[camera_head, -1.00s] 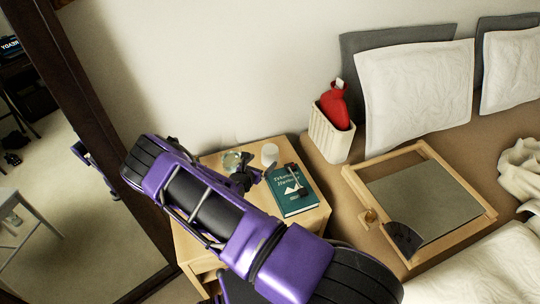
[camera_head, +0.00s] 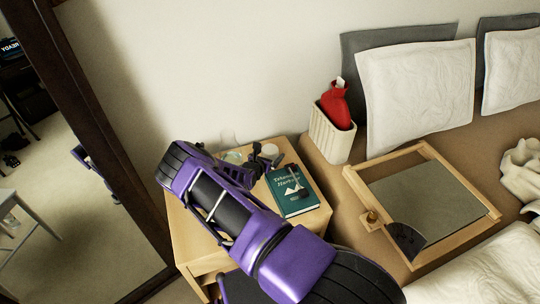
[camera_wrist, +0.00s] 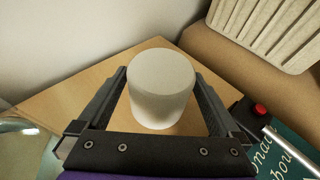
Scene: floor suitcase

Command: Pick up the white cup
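The white cup (camera_wrist: 161,88) stands on the wooden nightstand (camera_wrist: 85,88) and fills the middle of the wrist view. Its visible top looks smooth and closed. My gripper (camera_wrist: 161,78) is open, with one finger on each side of the cup. Narrow gaps seem to show on both sides; contact cannot be told. In the head view the cup (camera_head: 270,151) is partly hidden behind my gripper (camera_head: 264,160), near the back of the nightstand.
A green book (camera_head: 292,190) with a dark object on it lies right of the cup. A clear glass item (camera_head: 232,156) stands to the left. A ribbed cream bin (camera_head: 332,135) holding a red bottle (camera_head: 335,104) stands behind right. The wall is close behind.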

